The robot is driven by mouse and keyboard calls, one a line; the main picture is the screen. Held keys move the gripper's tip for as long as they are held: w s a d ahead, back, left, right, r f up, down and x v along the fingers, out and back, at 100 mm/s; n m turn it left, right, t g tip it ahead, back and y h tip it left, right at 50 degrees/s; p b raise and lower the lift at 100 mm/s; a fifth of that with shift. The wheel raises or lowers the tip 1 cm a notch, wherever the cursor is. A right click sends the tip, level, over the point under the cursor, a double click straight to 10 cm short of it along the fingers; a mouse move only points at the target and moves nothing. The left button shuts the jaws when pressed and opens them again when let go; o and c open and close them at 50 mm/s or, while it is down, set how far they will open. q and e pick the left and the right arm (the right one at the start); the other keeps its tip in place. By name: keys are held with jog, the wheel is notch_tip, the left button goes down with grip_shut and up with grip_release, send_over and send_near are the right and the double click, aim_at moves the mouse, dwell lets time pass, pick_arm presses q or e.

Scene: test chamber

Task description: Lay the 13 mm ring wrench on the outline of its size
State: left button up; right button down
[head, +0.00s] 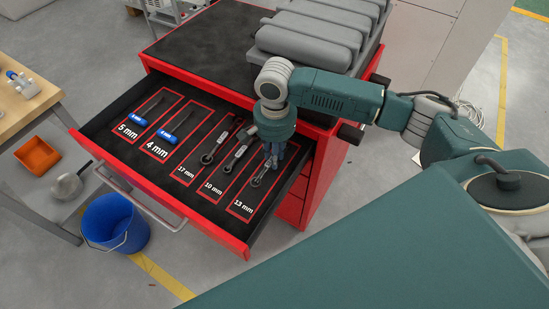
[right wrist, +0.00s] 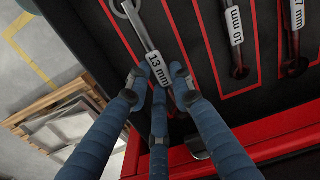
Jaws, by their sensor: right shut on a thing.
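The 13 mm ring wrench (right wrist: 146,38) is a grey metal wrench with a white "13 mm" tag; its ring end also shows in the head view (head: 259,180). My right gripper (head: 271,164), with blue fingers, points down into the open drawer and is shut on the wrench near its tag; the fingers also show in the right wrist view (right wrist: 158,80). The wrench lies over the red outline marked "13 mm" (head: 236,207), the rightmost one. Whether it touches the drawer floor I cannot tell. My left gripper is not in view.
The red drawer (head: 165,199) also holds the 17 mm wrench (head: 208,158) and 10 mm wrench (head: 229,167), beside the 13 mm outline, and two blue-handled tools in the 5 mm and 4 mm outlines. A grey case (head: 305,45) sits on the cabinet. A blue bucket (head: 115,224) stands left.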

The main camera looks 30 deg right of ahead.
jog(key=shift+f, duration=1.4)
jog(key=c, duration=1.5)
grip_release()
jog(key=shift+f, duration=0.1)
jog(key=shift+c, duration=0.2)
notch_tip(320, 180, up, 12)
